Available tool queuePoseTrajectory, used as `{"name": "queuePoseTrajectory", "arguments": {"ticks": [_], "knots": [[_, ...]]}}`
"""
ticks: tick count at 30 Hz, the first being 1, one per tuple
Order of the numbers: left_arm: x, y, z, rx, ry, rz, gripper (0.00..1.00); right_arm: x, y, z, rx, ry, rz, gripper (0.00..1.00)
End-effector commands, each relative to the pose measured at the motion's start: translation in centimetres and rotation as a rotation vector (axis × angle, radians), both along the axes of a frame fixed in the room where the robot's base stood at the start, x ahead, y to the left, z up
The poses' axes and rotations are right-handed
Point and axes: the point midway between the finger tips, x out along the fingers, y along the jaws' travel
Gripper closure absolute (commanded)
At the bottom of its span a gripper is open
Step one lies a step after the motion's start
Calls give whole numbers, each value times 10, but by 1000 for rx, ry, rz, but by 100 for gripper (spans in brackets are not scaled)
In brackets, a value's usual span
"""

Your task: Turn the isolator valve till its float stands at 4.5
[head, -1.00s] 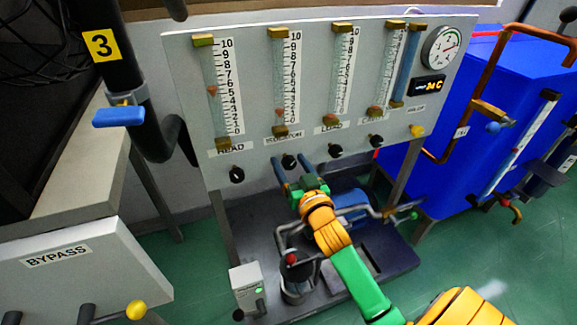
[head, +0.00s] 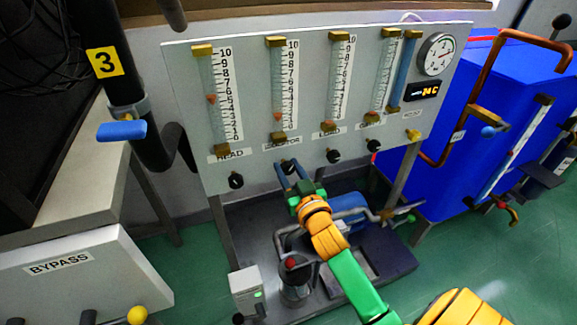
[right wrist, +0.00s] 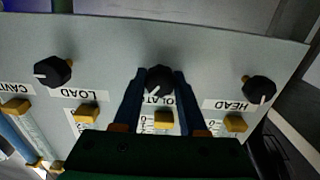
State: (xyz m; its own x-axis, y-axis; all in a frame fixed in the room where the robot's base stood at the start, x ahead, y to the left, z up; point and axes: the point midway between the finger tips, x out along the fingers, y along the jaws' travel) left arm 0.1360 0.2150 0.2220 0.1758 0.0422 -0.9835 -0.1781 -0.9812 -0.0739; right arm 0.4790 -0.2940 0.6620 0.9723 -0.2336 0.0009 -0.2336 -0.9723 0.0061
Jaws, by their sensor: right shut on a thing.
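The isolator valve is a black knob (head: 288,165) on the grey panel, second from the left in the head view, below the second flow tube. In the right wrist view the knob (right wrist: 158,80) sits between the two blue fingers. My right gripper (head: 290,172) is shut on it, and its fingers partly hide it. The ISOLATOR label is partly covered in the wrist view. My left gripper is out of view.
The head knob (head: 236,181) and load knob (head: 333,156) flank the isolator closely. Neighbouring tubes have their own floats, the head one (head: 211,99) higher. A pump base (head: 330,275) with pipes lies below my right arm. A bypass box (head: 75,270) stands at left.

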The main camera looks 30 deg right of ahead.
Motion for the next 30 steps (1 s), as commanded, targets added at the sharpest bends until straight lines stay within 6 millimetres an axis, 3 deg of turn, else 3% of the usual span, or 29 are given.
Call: {"name": "queuePoseTrajectory", "arguments": {"ticks": [7,15,30], "knots": [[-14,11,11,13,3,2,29,0,0,2,-177,46,0,100],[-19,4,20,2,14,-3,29,0,0,1,-347,85,0,100],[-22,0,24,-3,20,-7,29,0,1,0,-469,114,0,100]]}}
